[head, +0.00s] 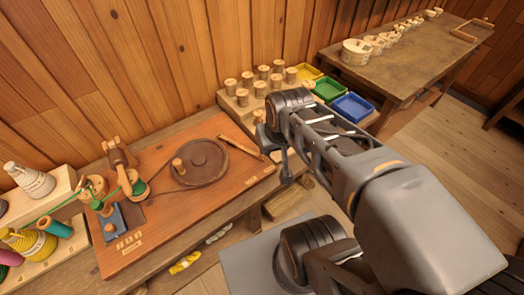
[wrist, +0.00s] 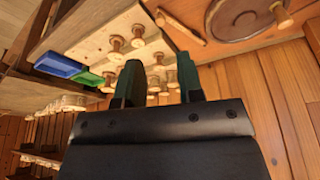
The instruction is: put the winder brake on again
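The winder stands on a reddish wooden board (head: 185,225) in the head view. It has a large dark wheel (head: 203,162) with a knob, a belt, and a wooden head (head: 118,155) with green thread. A blue block (head: 112,222) sits on a dark plate at the board's left end. A thin wooden lever (head: 240,147) lies beside the wheel and also shows in the wrist view (wrist: 181,27). I cannot tell which part is the brake. My gripper (head: 287,177) is right of the board; in the wrist view its two fingers (wrist: 161,72) are apart with nothing visible between them.
A rack of wooden spools (head: 262,88) stands behind the board, beside yellow, green and blue trays (head: 352,107). Thread cones (head: 30,180) stand at the left. A second table (head: 405,60) holds several round boxes. The board's front right is clear.

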